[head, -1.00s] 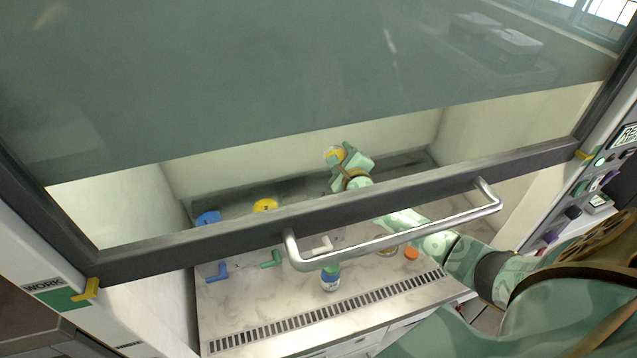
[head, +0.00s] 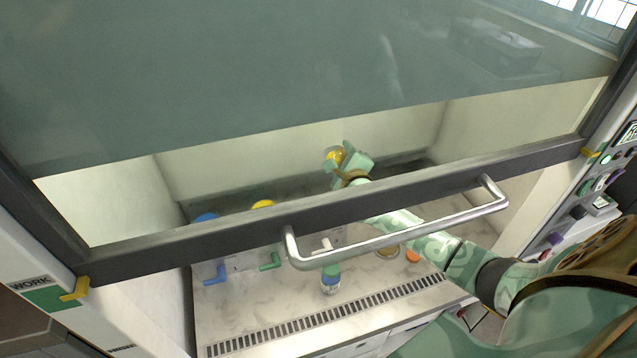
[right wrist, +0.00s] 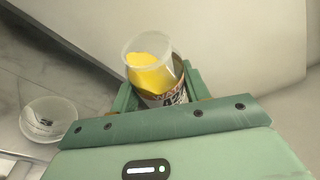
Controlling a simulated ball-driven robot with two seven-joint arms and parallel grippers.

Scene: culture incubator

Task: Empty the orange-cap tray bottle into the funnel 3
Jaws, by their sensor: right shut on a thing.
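My right gripper (head: 346,166) is shut on an uncapped bottle (head: 333,155) with yellow contents, held high above the back of the bench behind the sash. In the right wrist view, the bottle (right wrist: 150,72) has a clear open rim, yellow liquid inside and a partly hidden printed label between the fingers (right wrist: 155,95). A loose orange cap (head: 413,255) lies on the bench at the right. A pale round funnel-like bowl (right wrist: 48,120) lies below and left of the bottle in the wrist view, apart from it; its number is unreadable. My left gripper is not in view.
A sash bar with a metal handle (head: 400,240) crosses in front of my right arm. A blue funnel (head: 206,218) and a yellow funnel (head: 262,204) stand at the left, above blue and green valve handles. A small labelled bottle (head: 330,283) stands near the front vent.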

